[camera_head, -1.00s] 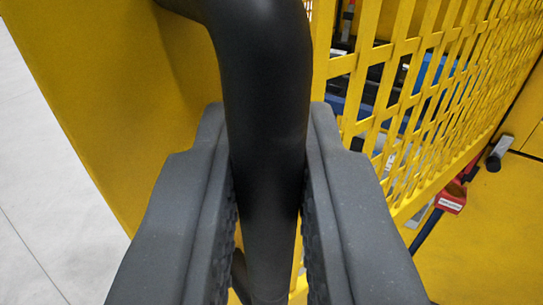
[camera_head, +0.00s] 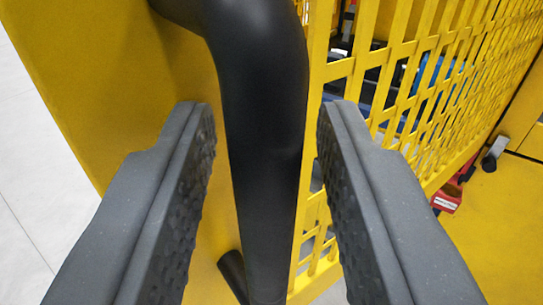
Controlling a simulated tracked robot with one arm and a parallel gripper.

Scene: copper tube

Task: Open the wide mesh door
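The wide mesh door (camera_head: 400,75) is a yellow lattice panel filling the upper right. Its left side is a solid yellow strip (camera_head: 100,75) bearing a thick black bar handle (camera_head: 262,130), which runs down the middle of the view and bends at its top. My gripper (camera_head: 265,125) is open, with one dark grey ribbed finger on each side of the handle. A gap shows between each finger and the handle, so neither appears to touch it.
Through the mesh, blue and dark items (camera_head: 425,75) show behind the door. A red object (camera_head: 448,197) and a small black cylindrical part (camera_head: 494,153) are at the right, by a yellow surface (camera_head: 500,230). Pale tiled floor (camera_head: 35,190) is clear at the left.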

